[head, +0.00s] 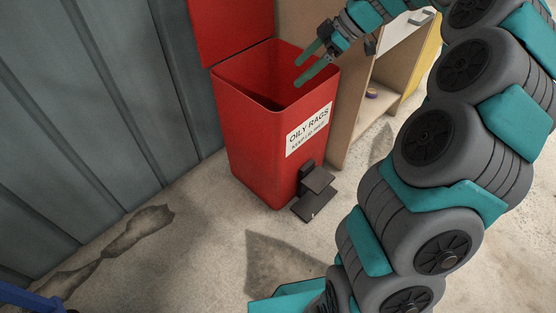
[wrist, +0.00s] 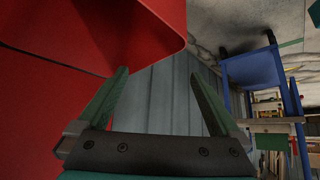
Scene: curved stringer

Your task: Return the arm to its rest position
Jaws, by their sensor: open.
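My gripper (head: 309,68) is open, with two teal fingers apart and nothing seen between them. In the head view it is over the right part of the open mouth of a red bin (head: 262,150). The bin bears a white label reading "OILY RAGS", and its lid (head: 230,28) stands raised at the back. In the wrist view the open fingers (wrist: 160,95) show with the red bin (wrist: 60,75) close by at the upper left. My arm of grey and teal links curves along the right of the head view. The bin's floor is hidden.
A dark pedal (head: 314,192) sticks out at the bin's front. A wooden cabinet (head: 350,120) with an open front stands right beside the bin. A grey ribbed wall (head: 90,110) is at the left. A blue frame (wrist: 255,80) shows in the wrist view. The concrete floor (head: 190,245) in front is clear.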

